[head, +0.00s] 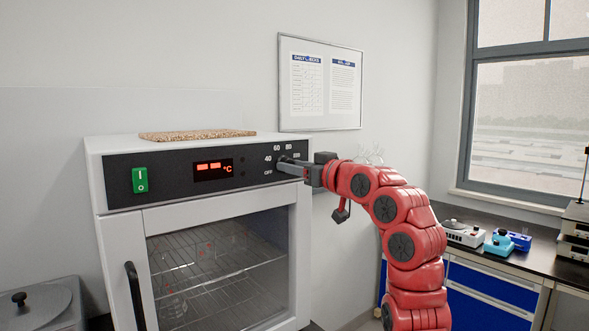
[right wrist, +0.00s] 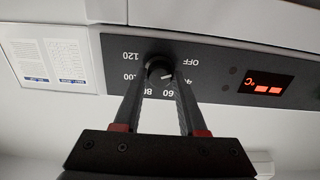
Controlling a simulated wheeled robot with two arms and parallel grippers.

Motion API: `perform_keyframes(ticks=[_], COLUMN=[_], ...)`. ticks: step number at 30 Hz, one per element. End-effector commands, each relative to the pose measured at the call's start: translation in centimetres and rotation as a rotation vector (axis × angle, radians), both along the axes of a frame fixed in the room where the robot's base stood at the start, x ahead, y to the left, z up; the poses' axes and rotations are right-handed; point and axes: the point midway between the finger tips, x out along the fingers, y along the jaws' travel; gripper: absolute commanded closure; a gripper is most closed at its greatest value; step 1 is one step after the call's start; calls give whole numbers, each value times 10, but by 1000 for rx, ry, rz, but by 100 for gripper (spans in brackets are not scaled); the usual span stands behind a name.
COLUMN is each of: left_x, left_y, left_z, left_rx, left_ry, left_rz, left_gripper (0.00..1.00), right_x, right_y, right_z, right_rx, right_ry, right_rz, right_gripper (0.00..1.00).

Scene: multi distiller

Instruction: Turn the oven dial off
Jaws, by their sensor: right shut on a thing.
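The white oven (head: 95,160) stands at the left of the head view, with a black control panel (head: 120,168). The small black dial (right wrist: 158,68) on the panel lies between the two fingers of my right gripper (right wrist: 160,70), seen in the right wrist view. The gripper (head: 283,164) is shut on the dial and its fingers hide part of it. Printed marks OFF, 40, 60, 80, 100 and 120 ring the dial. A pale pointer mark on it seems to face the 40 to 60 side. The red display (head: 213,169) shows two dashes and °C. My left gripper is not in view.
A green power switch (head: 140,180) is at the panel's left. A cork-like mat (head: 198,134) lies on the oven top. The oven door (head: 120,270) is closed. A blue-fronted bench (head: 495,285) with small devices stands at the right, below a window.

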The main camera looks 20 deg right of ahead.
Motion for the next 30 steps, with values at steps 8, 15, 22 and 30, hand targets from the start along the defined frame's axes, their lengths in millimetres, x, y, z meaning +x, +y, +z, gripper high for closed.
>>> perform_keyframes(ticks=[8, 15, 22, 30], left_x=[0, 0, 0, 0], left_y=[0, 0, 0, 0], left_z=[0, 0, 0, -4], left_rx=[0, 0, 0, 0], left_ry=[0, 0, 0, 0], left_rz=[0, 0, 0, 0], left_gripper=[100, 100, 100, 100], right_x=[0, 0, 0, -18], right_y=[0, 0, 0, -8], right_z=[0, 0, 0, -1], right_rx=[-3, -2, -2, -2], right_ry=[-1, -2, -2, -2], right_rz=[0, 0, 0, -1], right_gripper=[100, 31, 30, 30])
